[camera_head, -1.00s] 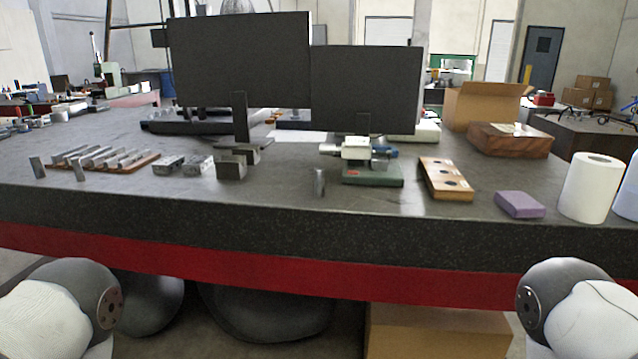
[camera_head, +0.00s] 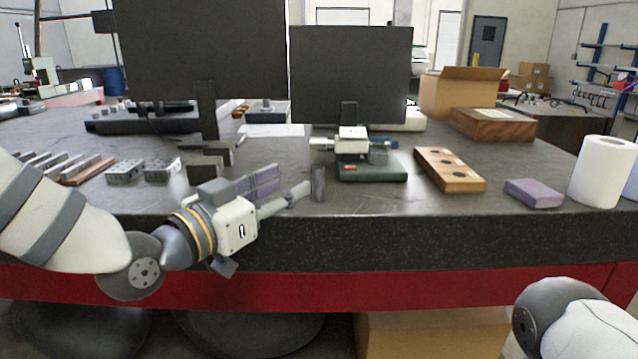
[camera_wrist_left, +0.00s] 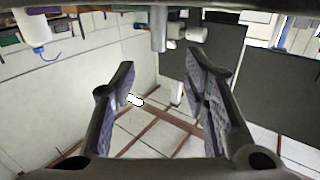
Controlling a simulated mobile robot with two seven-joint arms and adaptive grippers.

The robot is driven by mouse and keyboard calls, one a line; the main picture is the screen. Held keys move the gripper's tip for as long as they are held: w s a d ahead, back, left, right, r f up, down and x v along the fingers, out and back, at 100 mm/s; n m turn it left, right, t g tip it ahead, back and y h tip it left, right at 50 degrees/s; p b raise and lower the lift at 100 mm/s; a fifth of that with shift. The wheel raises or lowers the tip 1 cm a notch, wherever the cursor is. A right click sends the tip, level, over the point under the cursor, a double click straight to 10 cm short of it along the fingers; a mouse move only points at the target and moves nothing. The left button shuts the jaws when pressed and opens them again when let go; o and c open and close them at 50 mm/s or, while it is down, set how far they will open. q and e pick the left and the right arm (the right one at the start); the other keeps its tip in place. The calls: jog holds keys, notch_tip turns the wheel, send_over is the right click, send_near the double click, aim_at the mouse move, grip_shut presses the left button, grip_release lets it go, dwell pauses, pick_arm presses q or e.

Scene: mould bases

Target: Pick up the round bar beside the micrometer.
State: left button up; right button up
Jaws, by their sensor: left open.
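The round bar (camera_head: 318,184) is a small grey cylinder standing upright near the table's front edge, just left of the micrometer. The micrometer (camera_head: 362,146) rests on a green base (camera_head: 372,172). My left gripper (camera_head: 287,189) is open and empty, to the left of the bar with its fingers pointing toward it. In the left wrist view, which looks upside down, the bar (camera_wrist_left: 158,30) lies beyond the gap between the open fingertips (camera_wrist_left: 162,72), and the micrometer (camera_wrist_left: 188,32) is right behind it. My right gripper is out of view; only part of that arm shows at lower right.
Two dark monitors (camera_head: 350,75) stand behind the micrometer. A wooden block with holes (camera_head: 450,170), a purple block (camera_head: 533,194) and a white roll (camera_head: 600,170) stand to the right. Metal blocks (camera_head: 162,169) lie left, behind my left arm. The dark tabletop (camera_head: 410,203) is bare near its front edge.

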aim_at(314, 172)
pick_arm(q)
jog(key=x, duration=0.9)
jog(key=shift+w+d+f+b, duration=0.15)
jog(key=shift+d+f+b, duration=0.1)
jog(key=shift+b, duration=0.1)
jog(key=shift+r, duration=0.1)
grip_shut()
